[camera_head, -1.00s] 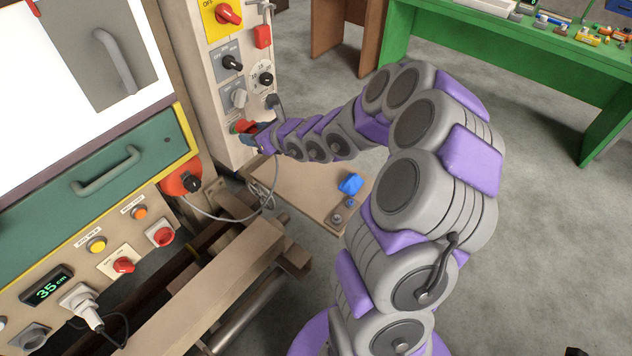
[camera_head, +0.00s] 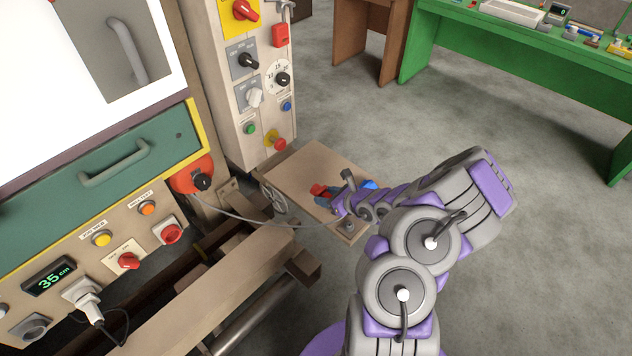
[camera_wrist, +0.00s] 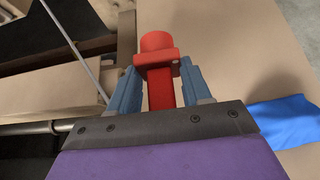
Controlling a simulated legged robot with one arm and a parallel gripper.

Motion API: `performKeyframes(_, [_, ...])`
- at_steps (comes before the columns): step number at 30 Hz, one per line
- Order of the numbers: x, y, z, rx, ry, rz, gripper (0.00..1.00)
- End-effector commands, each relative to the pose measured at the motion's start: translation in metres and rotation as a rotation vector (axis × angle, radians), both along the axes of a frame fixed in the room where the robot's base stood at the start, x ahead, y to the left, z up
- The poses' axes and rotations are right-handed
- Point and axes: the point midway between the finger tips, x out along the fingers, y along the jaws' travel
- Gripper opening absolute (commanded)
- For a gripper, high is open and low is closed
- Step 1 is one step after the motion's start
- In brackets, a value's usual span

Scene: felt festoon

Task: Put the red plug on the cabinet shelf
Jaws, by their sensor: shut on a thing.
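My gripper (camera_head: 324,192) is shut on the red plug (camera_head: 318,188), over the flat tan board (camera_head: 300,160) at the foot of the tall panel. In the wrist view the red plug (camera_wrist: 162,70) has a round end, a wider collar and a stem between my two blue-grey fingers. The tan board (camera_wrist: 225,60) shows below and beside it there. I cannot tell whether the plug touches the board. No other clear shelf shows; this board looks like the cabinet shelf.
A blue cloth (camera_wrist: 285,120) lies on the board, partly behind my arm in the head view. A small grey knob (camera_head: 348,226) sits at its near corner. The tall panel (camera_head: 240,100) stands behind.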

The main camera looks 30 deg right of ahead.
Motion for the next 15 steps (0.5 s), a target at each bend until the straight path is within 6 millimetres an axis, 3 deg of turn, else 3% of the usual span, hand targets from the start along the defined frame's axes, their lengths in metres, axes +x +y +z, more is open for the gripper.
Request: performKeyframes(15, [0.099,-0.001,-0.010,-0.005,-0.002,0.001,0.10])
